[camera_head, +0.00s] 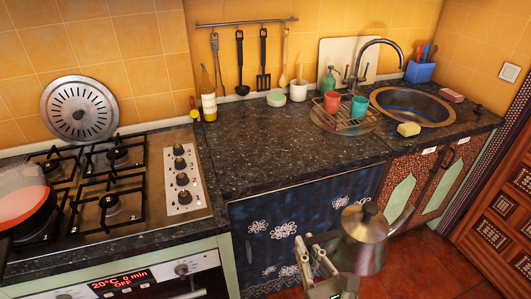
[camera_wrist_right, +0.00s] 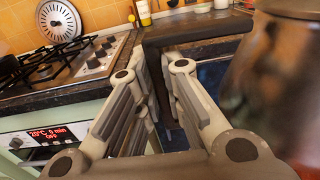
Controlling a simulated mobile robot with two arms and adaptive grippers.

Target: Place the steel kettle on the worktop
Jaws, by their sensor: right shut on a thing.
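The steel kettle (camera_head: 362,242) is in the lower right of the head view, upright, lid on, its spout towards the right. My right gripper (camera_head: 313,252) is at its left side, shut on it; the exact grip on the handle is hard to see. In the right wrist view the kettle (camera_wrist_right: 282,85) is a blurred brown shape at the right, beside the gripper fingers (camera_wrist_right: 160,68). The dark speckled worktop (camera_head: 265,150) lies behind the kettle, which shows in front of the cabinets. My left gripper is not in view.
The worktop's left and front parts are clear. A bottle (camera_head: 208,95), a green tub (camera_head: 276,98) and a white cup (camera_head: 298,90) stand at the back. A rack with cups (camera_head: 333,103) and a sink (camera_head: 412,104) are right. The hob (camera_head: 110,205) is left.

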